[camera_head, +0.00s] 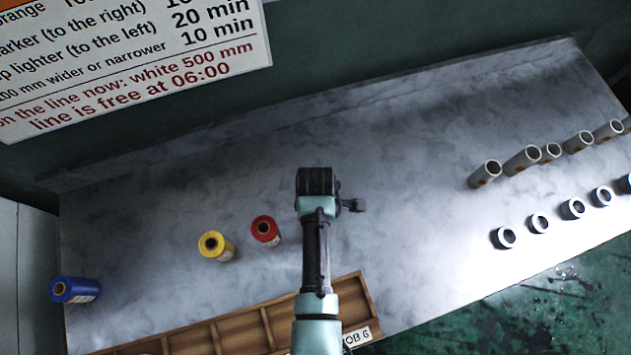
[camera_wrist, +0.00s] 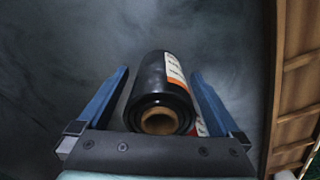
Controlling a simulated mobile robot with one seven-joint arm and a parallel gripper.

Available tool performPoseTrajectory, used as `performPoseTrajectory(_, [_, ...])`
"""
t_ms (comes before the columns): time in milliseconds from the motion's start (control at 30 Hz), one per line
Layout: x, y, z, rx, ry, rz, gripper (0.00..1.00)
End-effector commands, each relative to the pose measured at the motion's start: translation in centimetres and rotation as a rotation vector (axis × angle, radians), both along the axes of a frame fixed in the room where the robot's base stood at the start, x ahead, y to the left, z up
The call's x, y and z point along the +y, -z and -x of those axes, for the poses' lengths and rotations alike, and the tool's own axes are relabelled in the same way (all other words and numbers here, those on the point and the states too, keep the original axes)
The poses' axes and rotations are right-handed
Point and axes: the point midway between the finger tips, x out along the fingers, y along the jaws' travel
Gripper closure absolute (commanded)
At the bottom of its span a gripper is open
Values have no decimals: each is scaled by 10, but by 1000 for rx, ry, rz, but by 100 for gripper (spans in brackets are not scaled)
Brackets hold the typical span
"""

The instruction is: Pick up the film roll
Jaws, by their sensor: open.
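A black film roll (camera_wrist: 160,92) with a brown core and an orange-and-white label shows in the wrist view. Its core end faces the wrist camera. My gripper (camera_wrist: 160,74) is open, with one blue finger on each side of the roll. A gap shows between the roll and the left finger; the right finger is closer to it. I cannot tell whether either finger touches. In the head view my arm covers the place, and I cannot make out the roll there.
A red roll (camera_head: 265,231), a yellow roll (camera_head: 216,246) and a blue roll (camera_head: 75,290) are on the marble-look table (camera_head: 400,200) to the left. A wooden compartment tray (camera_head: 240,330) is at the front. Several grey tubes (camera_head: 485,174) and white rings (camera_head: 503,238) stand at the right.

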Motion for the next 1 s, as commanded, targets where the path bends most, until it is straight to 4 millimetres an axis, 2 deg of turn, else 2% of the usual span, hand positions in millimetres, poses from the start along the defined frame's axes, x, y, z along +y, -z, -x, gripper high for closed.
performPoseTrajectory(200, [0, 0, 0, -1, 0, 0, 2])
performPoseTrajectory(733, [0, 0, 0, -1, 0, 0, 97])
performPoseTrajectory(1000, [0, -3, -1, -2, 0, 0, 97])
